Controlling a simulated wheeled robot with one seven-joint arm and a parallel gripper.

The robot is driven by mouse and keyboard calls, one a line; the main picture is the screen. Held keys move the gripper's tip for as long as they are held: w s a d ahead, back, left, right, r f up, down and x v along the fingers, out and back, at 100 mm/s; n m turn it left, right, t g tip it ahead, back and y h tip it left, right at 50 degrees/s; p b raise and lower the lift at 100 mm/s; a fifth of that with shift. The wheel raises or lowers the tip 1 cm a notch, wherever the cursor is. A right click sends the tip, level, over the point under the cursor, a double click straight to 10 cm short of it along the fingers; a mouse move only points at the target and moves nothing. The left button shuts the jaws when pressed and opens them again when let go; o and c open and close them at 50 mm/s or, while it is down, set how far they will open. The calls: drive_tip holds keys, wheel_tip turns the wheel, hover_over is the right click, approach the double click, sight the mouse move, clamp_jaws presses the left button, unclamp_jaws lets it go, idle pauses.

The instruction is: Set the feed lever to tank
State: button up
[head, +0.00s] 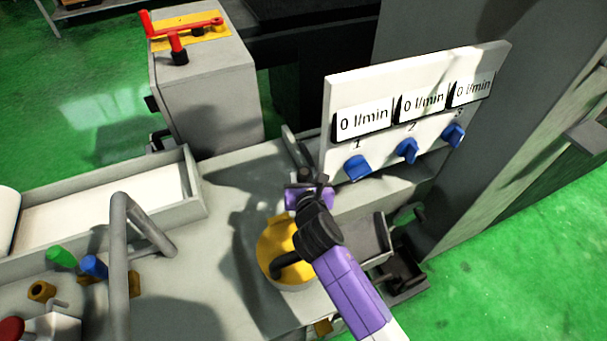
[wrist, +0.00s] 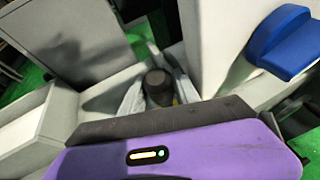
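No lever in view carries a readable "feed" or "tank" label. A red lever (head: 176,40) sits on a yellow plate on top of a grey cabinet at the upper left of the head view. A yellow round part (head: 277,250) with a dark bent handle shows beside my arm. My gripper (head: 308,192) is above the grey machine bed, left of the white panel. In the wrist view its pale fingers (wrist: 158,95) stand apart on either side of a dark round-topped knob (wrist: 158,82). Whether they press on it cannot be told. The knob's lower part is hidden.
The white panel (head: 420,75) carries three "0 l/min" displays and blue knobs (head: 357,167) close to my gripper's right. A grey bent pipe (head: 120,260) and green (head: 62,257) and blue handles (head: 94,266) stand at the lower left. Green floor lies right.

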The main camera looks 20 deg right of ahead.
drive_tip(key=shift+c, duration=0.5)
clamp_jaws()
idle(0.8)
